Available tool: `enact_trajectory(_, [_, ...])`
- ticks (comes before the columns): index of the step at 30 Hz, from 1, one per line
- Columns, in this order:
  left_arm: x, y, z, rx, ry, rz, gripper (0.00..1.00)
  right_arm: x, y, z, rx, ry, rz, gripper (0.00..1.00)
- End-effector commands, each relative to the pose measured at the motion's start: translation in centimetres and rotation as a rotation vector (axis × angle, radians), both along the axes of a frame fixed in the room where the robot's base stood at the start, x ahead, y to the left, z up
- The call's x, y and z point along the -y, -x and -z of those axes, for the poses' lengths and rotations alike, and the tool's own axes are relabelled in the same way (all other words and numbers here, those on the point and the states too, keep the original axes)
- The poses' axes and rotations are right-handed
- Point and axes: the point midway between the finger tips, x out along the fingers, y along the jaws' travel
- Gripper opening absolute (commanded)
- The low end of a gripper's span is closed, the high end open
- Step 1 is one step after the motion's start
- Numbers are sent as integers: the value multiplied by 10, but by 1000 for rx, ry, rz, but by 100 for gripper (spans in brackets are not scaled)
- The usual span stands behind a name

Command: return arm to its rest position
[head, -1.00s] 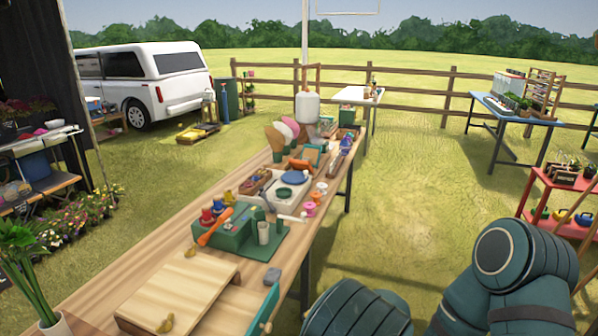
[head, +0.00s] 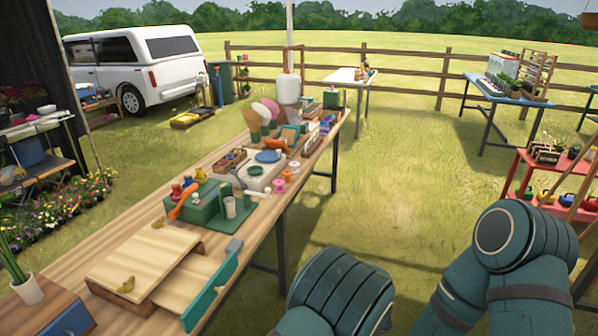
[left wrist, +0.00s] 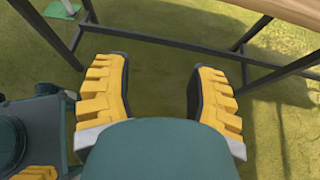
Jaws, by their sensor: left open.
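My left gripper (left wrist: 157,95) shows in the left wrist view with its two yellow-and-black fingers spread apart. Nothing is between them; grass shows in the gap. It hangs over the lawn beside the legs and lower bars of the wooden table. In the head view, parts of my dark teal arms (head: 525,250) fill the lower right, and neither gripper shows there.
The long wooden table (head: 65,280) runs along the left, holding a wooden board (head: 140,262), a green box (head: 205,205), a white scale and a potted plant (head: 28,288). A red shelf (head: 570,205) stands at right. Open grass (head: 390,170) lies between.

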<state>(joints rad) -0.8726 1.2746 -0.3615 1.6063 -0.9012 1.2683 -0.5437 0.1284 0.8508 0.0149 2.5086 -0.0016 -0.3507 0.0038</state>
Motion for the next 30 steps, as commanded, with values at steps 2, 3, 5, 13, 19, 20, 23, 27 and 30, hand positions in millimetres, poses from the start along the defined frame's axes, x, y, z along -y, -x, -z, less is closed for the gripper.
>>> enact_trajectory(2, [-19,12,23,-40,99,-76,57,0,0,0,0,0,-1,47])
enact_trajectory(3, [-27,19,35,-56,156,-116,57,-1,0,0,1,-1,-2,47])
enact_trajectory(5, [-37,32,53,-78,244,-185,57,-1,0,0,1,-2,-3,47])
enact_trajectory(13, [-61,111,117,-84,733,-693,57,0,0,0,0,0,-1,47])
enact_trajectory(19, [-59,153,125,95,1067,-1221,57,-1,0,0,1,-1,-2,47])
enact_trajectory(20, [-60,155,123,137,1106,-1301,57,-1,0,0,1,-1,-2,47])
enact_trajectory(23, [-67,162,116,285,1201,-1541,57,-1,0,0,1,-1,-1,47])
enact_trajectory(27, [-83,165,106,480,1265,-1781,57,-1,0,0,1,-1,-2,47])
enact_trajectory(30, [-92,166,102,572,1283,-1871,57,-1,0,0,1,-1,-2,47])
